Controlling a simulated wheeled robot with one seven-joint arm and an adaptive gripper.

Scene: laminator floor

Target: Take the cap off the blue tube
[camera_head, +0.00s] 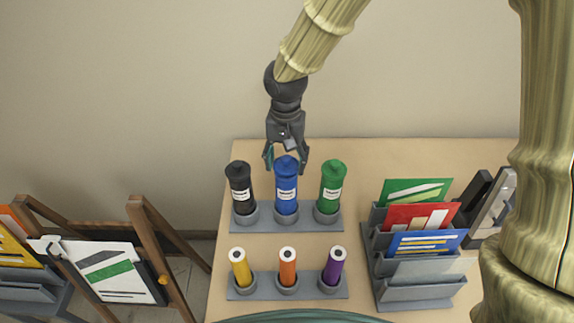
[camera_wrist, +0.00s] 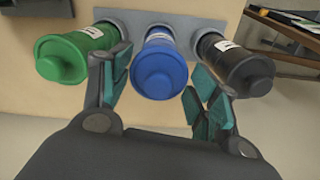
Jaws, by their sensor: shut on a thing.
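The blue tube (camera_head: 286,195) stands upright in the middle holder of the back rack, between a black tube (camera_head: 240,190) and a green tube (camera_head: 331,190). Its blue cap (camera_head: 286,166) is on top and also shows in the wrist view (camera_wrist: 160,72). My gripper (camera_head: 287,162) reaches down from above, with one teal-padded finger on each side of the cap. In the wrist view my gripper (camera_wrist: 160,85) is shut on the blue cap, though the exact contact is hard to see. The cap sits on the tube with no visible gap.
The back rack (camera_head: 262,226) holds the three capped tubes. A front rack (camera_head: 262,293) holds yellow (camera_head: 240,268), orange (camera_head: 287,268) and purple (camera_head: 333,268) tubes. A grey sorter (camera_head: 415,292) with coloured cards stands right. A wooden stand (camera_head: 150,250) is left, off the table.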

